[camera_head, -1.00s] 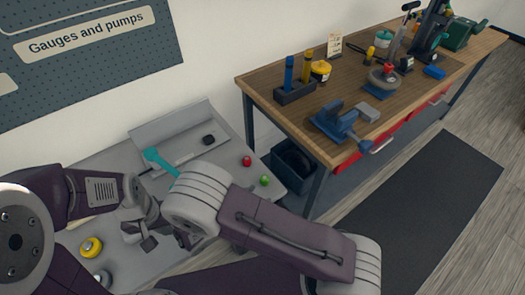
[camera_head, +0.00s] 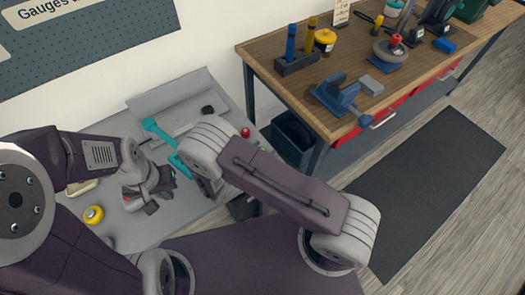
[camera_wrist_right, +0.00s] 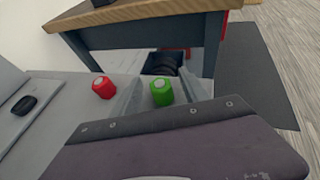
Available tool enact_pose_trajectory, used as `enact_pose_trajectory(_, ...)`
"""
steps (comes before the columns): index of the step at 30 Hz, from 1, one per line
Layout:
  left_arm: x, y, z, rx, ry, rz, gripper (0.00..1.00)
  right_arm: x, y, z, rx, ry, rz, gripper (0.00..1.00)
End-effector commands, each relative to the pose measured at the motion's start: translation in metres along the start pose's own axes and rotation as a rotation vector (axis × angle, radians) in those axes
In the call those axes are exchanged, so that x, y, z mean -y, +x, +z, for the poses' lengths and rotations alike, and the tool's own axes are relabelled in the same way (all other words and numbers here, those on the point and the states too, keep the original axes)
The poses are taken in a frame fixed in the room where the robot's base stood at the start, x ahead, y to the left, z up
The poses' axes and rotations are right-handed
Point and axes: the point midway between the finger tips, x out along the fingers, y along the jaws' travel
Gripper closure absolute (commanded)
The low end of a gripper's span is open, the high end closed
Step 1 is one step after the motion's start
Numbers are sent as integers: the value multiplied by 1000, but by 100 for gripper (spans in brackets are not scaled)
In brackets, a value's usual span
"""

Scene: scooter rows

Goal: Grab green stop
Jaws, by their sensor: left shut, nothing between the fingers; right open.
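The green stop (camera_wrist_right: 161,93) is a small green knob with a pale top, in the middle of the right wrist view. In the head view it is almost wholly hidden behind my right arm. My right gripper (camera_wrist_right: 160,88) is open; its two grey fingers show left and right of the green stop, with gaps, and I cannot tell how far down they reach. The right fingers are hidden in the head view. My left gripper (camera_head: 151,207) is shut and empty over the grey bench, away from the green stop.
A red knob (camera_wrist_right: 103,88) stands left of the green stop, with a black knob (camera_wrist_right: 23,105) further left. A teal lever (camera_head: 160,135) and yellow knob (camera_head: 94,215) are on the grey bench (camera_head: 185,222). A wooden workbench (camera_head: 262,52) stands beside it, a dark bin (camera_head: 290,135) below.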

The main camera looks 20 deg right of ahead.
Motion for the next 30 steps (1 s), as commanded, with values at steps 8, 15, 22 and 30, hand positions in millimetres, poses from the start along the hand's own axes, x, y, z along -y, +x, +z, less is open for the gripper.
enact_pose_trajectory(8, 0, 0, 0, 0, 0, 0, 100, 0, 4, 0, 0, 0, 2, 56)
enact_pose_trajectory(15, 0, 0, 0, 0, 0, 0, 100, 0, 3, 0, 0, 0, 1, 100)
enact_pose_trajectory(22, 0, 0, 0, 0, 0, 0, 100, 0, 3, 1, 0, 0, 1, 100)
enact_pose_trajectory(30, 0, -2, 0, 0, 0, 0, 100, -1, -11, 34, -1, 4, 2, 100)
